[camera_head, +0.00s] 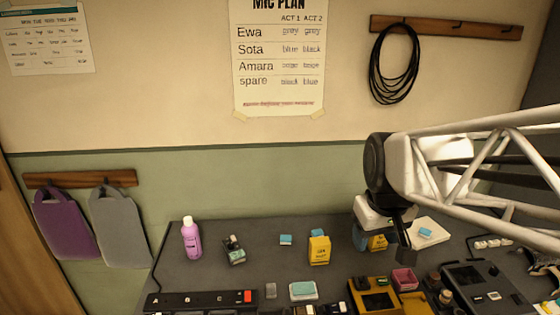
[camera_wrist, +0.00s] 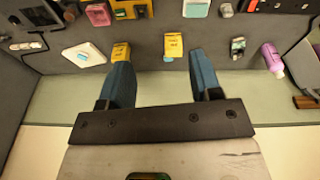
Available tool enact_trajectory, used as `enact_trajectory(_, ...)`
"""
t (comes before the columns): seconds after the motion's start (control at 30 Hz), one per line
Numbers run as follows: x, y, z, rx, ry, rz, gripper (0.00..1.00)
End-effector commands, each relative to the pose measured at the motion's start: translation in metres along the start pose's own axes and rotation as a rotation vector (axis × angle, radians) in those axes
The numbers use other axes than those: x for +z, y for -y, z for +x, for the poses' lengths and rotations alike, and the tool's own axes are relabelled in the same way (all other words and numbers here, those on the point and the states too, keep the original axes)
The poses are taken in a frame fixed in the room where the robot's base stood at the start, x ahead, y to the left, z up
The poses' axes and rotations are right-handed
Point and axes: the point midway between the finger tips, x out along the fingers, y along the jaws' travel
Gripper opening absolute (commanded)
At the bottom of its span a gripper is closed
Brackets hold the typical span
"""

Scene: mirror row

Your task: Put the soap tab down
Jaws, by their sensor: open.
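Several small light-blue tabs look alike, and I cannot tell which one the task means. One tab (camera_head: 426,231) lies on a white square dish (camera_head: 440,236) at the right; this tab (camera_wrist: 82,56) also shows in the wrist view. Another tab (camera_head: 286,239) lies on the bare dark table, left of a yellow box (camera_head: 319,251). A third tab (camera_head: 318,232) is partly hidden behind that box. My gripper (camera_head: 384,250) is open, its fingers apart over the back of the table. The wrist view shows nothing between the fingers (camera_wrist: 160,68).
A second yellow box (camera_head: 377,242) is partly hidden by my gripper. A purple bottle (camera_head: 191,238) and a small green-and-dark item (camera_head: 235,250) stand left. A power strip (camera_head: 200,301), yellow device (camera_head: 374,296) and pink box (camera_head: 404,279) crowd the front. The back-left table is mostly clear.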

Motion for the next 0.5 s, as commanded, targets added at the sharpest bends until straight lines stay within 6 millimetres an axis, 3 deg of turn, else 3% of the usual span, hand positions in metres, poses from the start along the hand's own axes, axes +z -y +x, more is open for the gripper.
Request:
enact_trajectory(0.23,0.056,0.032,-0.002,-0.007,-0.029,0.086,0.58)
enact_trajectory(0.5,0.086,0.046,0.000,-0.013,-0.042,0.141,0.58)
